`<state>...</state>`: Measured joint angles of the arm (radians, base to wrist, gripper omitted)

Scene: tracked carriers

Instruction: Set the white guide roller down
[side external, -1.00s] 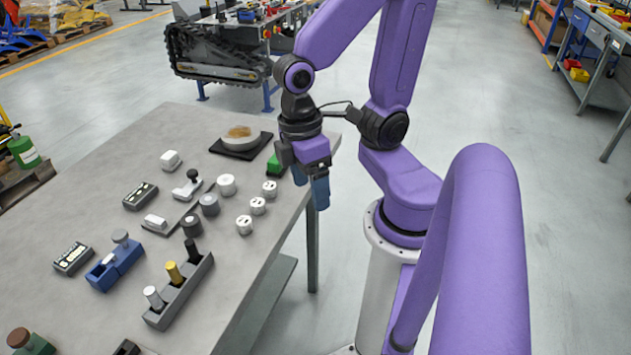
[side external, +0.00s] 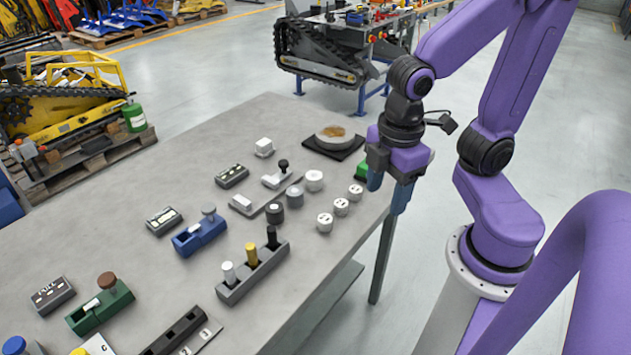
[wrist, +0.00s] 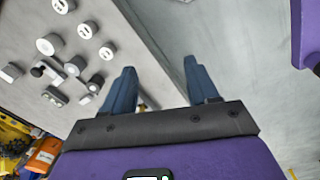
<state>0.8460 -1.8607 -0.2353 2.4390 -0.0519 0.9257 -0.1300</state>
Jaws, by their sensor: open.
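The white guide roller appears to be the plain white cylinder (side external: 314,181) standing upright on the table, in line with a grey roller (side external: 295,196) and a dark roller (side external: 275,212). It also shows at upper left in the wrist view (wrist: 49,44). My gripper (side external: 388,192) is open and empty, pointing down near the table's right edge, to the right of the white roller and apart from it. In the wrist view, nothing is between my spread fingers (wrist: 160,64).
Several marked white caps (side external: 341,207) stand between the rollers and the edge. A green block (side external: 364,172) is close to my gripper. A rack of white, yellow and black pins (side external: 252,272) stands nearer. A black tray (side external: 318,144) holds a round dish.

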